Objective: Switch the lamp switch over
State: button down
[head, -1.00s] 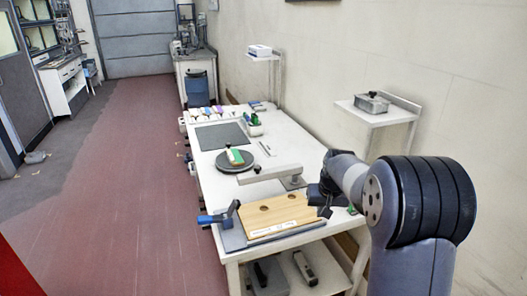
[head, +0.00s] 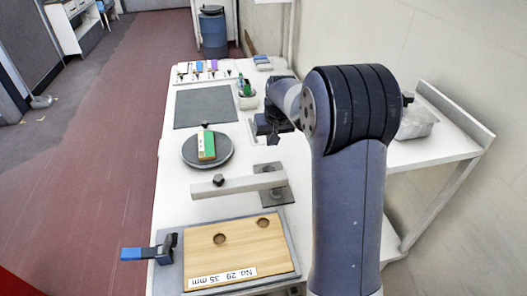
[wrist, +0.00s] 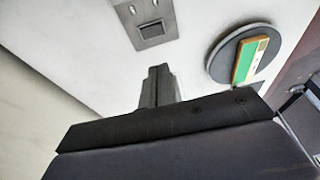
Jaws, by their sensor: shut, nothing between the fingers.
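The lamp switch shows in the wrist view as a dark rocker (wrist: 151,30) set in a grey metal plate on the white table top. I cannot make out its rocker in the head view. My gripper (wrist: 158,72) is shut and empty, with its fingers together. In the wrist view the fingertips lie below the switch plate in the picture, apart from it. In the head view my gripper (head: 272,134) hangs over the wall side of the table, to the right of the round dark turntable. Which way the rocker is tipped is not clear.
The turntable (head: 190,157) carries a green and white block (head: 207,145). A light grey bar (head: 228,186) spans the table nearer me. A wooden board (head: 240,245) with two holes and a blue-handled clamp (head: 140,253) are in front. A wall shelf (head: 430,152) stands right.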

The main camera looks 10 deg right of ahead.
jog(key=shift+a, duration=0.1)
dwell(0.4)
jog(key=p, duration=0.3)
send_near(264, 170)
jog(key=x, duration=0.5)
jog(key=shift+w+f, duration=0.15)
jog(key=shift+w, duration=0.3)
jog(key=shift+f, duration=0.6)
jog(key=shift+f, duration=0.15)
jog(key=shift+f+b, duration=0.25)
jog(key=shift+b, duration=0.35)
jog(key=shift+r, duration=0.2)
